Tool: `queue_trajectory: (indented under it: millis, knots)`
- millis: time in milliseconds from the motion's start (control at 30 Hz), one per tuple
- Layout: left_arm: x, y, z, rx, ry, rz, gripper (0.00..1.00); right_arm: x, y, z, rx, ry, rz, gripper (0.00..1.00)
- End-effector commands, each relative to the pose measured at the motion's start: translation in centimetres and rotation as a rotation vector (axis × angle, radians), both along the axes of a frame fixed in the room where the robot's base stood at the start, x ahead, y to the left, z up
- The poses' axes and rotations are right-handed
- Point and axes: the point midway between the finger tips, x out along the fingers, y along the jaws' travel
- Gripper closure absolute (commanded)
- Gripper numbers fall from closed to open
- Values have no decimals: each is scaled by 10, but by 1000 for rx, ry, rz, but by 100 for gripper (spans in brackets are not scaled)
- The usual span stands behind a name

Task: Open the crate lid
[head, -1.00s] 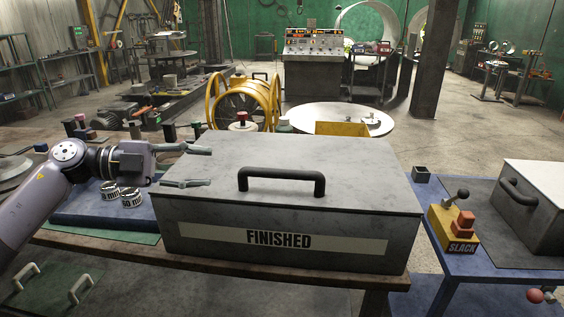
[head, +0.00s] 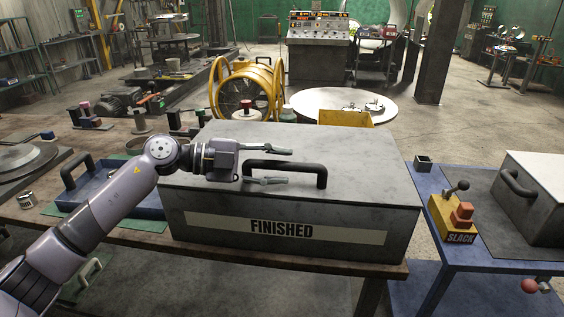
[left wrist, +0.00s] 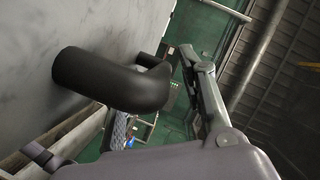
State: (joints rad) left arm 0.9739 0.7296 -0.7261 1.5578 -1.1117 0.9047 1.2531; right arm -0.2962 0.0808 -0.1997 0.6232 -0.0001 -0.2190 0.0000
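The grey crate marked FINISHED (head: 222,205) stands on the workbench, and its flat lid (head: 370,160) is closed. A black bar handle (head: 318,170) is on the lid; in the left wrist view the handle (left wrist: 110,80) looms close at left. My left gripper (head: 289,166) is open, its fingers pointing right, one beyond and one on the near side of the handle bar. In the left wrist view one finger stands clear of the handle at right; a bit of the other shows at lower left. I cannot tell whether either touches it. My right gripper is out of view.
A blue tray (head: 147,205) with a dark handle lies left of the crate. A blue table (head: 424,195) at right carries a yellow SLACK lever box (head: 440,217) and another grey box (head: 545,190). A yellow wheel frame (head: 222,98) stands behind the crate.

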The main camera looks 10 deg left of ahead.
Motion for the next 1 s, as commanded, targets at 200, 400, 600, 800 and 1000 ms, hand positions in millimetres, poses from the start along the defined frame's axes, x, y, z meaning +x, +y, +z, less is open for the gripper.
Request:
queue_trajectory:
  millis: [200, 400, 600, 800, 1000]
  knots:
    - [4, -12, -3, 1, 0, 0, 62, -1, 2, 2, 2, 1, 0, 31]
    - [4, -13, -3, 1, 0, 0, 62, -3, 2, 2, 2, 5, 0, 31]
    - [4, -13, -3, 1, 0, 0, 72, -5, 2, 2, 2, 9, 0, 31]
    - [4, -13, -3, 1, 0, 0, 85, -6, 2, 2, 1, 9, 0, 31]
    - [4, -13, -3, 1, 0, 0, 99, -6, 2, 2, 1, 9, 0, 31]
